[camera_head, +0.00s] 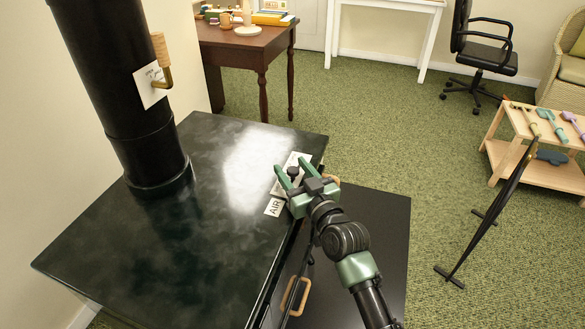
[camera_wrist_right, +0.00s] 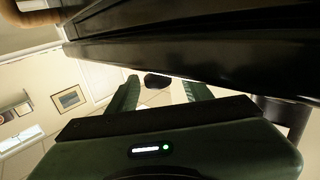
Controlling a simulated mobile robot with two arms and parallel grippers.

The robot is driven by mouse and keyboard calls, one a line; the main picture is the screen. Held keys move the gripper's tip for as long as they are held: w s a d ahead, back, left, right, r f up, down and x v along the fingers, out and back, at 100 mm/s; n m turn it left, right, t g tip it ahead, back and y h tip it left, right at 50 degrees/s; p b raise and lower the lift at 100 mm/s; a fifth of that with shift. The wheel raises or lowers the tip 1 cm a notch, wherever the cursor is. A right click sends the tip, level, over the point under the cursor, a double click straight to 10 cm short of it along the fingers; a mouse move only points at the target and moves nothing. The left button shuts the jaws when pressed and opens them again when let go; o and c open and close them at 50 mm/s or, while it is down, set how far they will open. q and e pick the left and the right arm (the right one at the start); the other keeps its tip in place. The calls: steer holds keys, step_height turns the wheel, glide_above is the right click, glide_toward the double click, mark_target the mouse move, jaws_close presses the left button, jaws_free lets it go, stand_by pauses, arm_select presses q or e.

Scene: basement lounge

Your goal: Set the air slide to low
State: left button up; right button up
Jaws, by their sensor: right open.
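The air slide's pale plate (camera_head: 296,158) lies at the right edge of the dark stove top (camera_head: 160,255). A white label reading AIR (camera_head: 273,208) sits just in front of it. My right gripper (camera_head: 292,168) is over the plate, its green fingers apart, and it hides much of the slide. In the right wrist view the two fingers (camera_wrist_right: 160,91) are open, with a dark brown rounded thing (camera_wrist_right: 157,80) showing between them, perhaps the slide's knob. I cannot tell whether the fingers touch it or where the slide is set. My left gripper is not in view.
A black stovepipe (camera_head: 115,75) with a wooden-handled damper (camera_head: 160,47) rises from the stove's left. A wooden handle (camera_head: 294,297) is on the stove front. Green carpet (camera_head: 385,150) is open between.

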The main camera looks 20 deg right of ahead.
steer(key=shift+s+d, duration=0.1)
steer(key=shift+s, duration=0.3)
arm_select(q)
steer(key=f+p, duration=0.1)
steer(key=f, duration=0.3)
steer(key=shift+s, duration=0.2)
arm_select(e)
steer(key=s+d, duration=0.1)
steer(key=s, duration=0.6)
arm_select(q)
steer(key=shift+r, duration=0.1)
arm_select(e)
steer(key=shift+d+r, duration=0.1)
